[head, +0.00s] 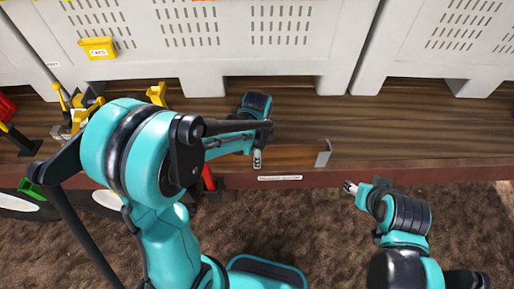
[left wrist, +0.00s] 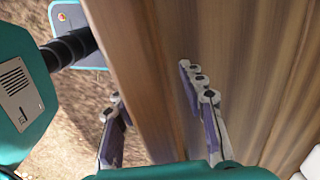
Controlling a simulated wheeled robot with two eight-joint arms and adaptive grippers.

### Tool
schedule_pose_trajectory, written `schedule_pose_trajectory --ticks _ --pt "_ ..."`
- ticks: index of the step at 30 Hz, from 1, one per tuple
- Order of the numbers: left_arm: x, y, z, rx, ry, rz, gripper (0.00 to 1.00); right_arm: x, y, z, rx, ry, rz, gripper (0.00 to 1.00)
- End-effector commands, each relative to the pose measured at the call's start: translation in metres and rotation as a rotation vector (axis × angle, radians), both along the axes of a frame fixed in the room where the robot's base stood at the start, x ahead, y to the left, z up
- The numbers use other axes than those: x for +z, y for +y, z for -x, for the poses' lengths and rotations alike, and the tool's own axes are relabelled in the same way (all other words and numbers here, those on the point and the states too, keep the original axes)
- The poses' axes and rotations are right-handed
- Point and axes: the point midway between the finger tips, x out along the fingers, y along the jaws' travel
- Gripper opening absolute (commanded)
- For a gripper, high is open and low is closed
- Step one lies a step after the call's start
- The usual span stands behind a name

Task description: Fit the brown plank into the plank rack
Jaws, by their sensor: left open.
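The brown plank (head: 298,153) shows in the head view as a lighter brown strip along the near edge of the wooden trailer deck. A grey metal bracket (head: 323,152), apparently part of the plank rack, stands at its right end. My left gripper (head: 257,158) is over the strip's left part and hides that end. In the left wrist view my left gripper (left wrist: 152,85) is open, with one finger on each side of a brown board edge (left wrist: 146,90). I cannot tell whether the fingers touch it. My right gripper (head: 350,187) is off the deck's near edge; its opening is too small to judge.
Grey slotted crates (head: 240,40) line the back of the deck. A yellow box (head: 98,48) hangs on the left crate. Yellow and black parts (head: 78,105) crowd the deck's left. A small white label (head: 280,178) is on the reddish edge. The deck's right side is clear.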

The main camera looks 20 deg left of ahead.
Motion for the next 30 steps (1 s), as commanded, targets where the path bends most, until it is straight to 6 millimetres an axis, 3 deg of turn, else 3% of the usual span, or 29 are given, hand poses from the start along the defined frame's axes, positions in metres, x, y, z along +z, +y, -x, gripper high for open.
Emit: schedule_pose_trajectory --ticks 9,15,25,30 --pt "0.065 0.0 0.001 0.0 0.0 0.0 0.41 0.0 0.0 0.0 0.0 0.0 0.0 0.48" --pt "0.099 0.0 0.001 0.0 0.0 0.0 0.41 0.0 0.0 0.0 0.0 0.0 0.0 0.48" --pt "0.113 0.001 0.003 0.015 -0.008 0.001 0.41 0.0 0.0 0.0 0.0 0.0 0.0 0.48" --pt "0.124 0.01 0.022 0.204 -0.096 0.02 0.41 0.0 0.0 0.0 0.0 0.0 0.0 0.48"
